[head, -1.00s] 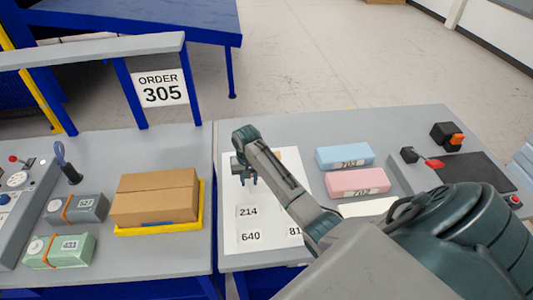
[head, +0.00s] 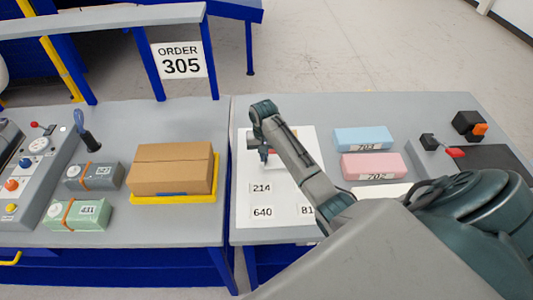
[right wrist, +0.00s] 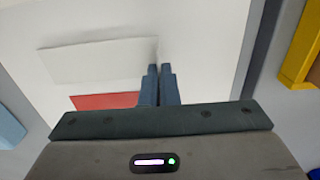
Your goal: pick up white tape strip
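The white tape strip (right wrist: 95,61) shows in the right wrist view as a pale grey-white strip over the white sheet. Its right end meets my right gripper (right wrist: 158,68), whose two fingers are close together on it. A red strip (right wrist: 100,101) lies beside it, partly hidden by the fingers. In the head view my right gripper (head: 264,153) is low over the white sheet (head: 245,212), with a bit of red by its fingertips. The white strip is hard to make out there against the sheet. My left gripper is out of view.
Number labels 214 (head: 261,188) and 640 (head: 262,212) lie on the sheet. Blue (head: 362,139) and pink (head: 372,166) blocks stand to its right. A cardboard box (head: 172,168) in a yellow tray (head: 174,199) and grey (head: 95,177) and green (head: 80,215) blocks stand left.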

